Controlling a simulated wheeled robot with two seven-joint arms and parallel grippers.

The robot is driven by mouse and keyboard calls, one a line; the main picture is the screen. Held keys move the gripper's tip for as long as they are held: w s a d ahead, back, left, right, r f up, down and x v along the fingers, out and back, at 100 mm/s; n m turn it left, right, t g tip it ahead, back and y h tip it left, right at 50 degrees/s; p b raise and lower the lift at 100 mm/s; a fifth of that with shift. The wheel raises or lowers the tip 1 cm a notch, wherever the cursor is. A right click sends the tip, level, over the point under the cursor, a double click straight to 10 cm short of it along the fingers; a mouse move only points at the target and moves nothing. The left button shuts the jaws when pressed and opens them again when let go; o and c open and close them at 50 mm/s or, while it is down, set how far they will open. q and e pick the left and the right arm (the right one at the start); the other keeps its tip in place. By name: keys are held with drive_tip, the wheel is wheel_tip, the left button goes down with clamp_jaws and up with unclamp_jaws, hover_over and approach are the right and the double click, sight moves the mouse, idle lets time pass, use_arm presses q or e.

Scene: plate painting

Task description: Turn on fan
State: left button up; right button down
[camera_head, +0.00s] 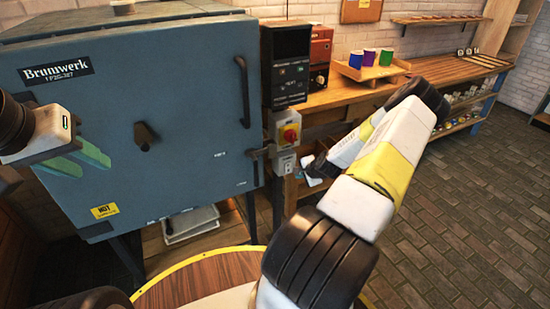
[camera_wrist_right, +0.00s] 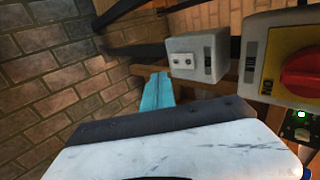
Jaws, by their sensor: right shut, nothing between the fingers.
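No fan shows for certain in either view. A small grey-white box (camera_wrist_right: 197,55) with two small dark-marked inserts on its face is mounted beside the kiln; it also shows in the head view (camera_head: 285,164). Above it is a yellow-faced box with a red rotary knob (camera_head: 289,130), which is at the right edge of the wrist view (camera_wrist_right: 302,72). My right gripper (camera_wrist_right: 157,88) is shut and empty, its teal fingers just below and left of the small box, apparently apart from it. My left gripper (camera_head: 80,158), with green fingers, is in front of the kiln door.
A large blue-grey kiln (camera_head: 190,80) fills the left, with a handle (camera_head: 243,92) on its door. A dark control unit (camera_head: 290,62) is above the switches. A wooden bench (camera_head: 345,98) holds several coloured cups. The brick floor (camera_head: 460,200) at right is clear.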

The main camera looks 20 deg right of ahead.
sight(288, 172)
drive_tip(key=w+f, duration=0.2)
drive_tip(key=w, duration=0.4)
drive_tip(key=shift+a+f, duration=0.25)
drive_tip(key=shift+f, duration=0.15)
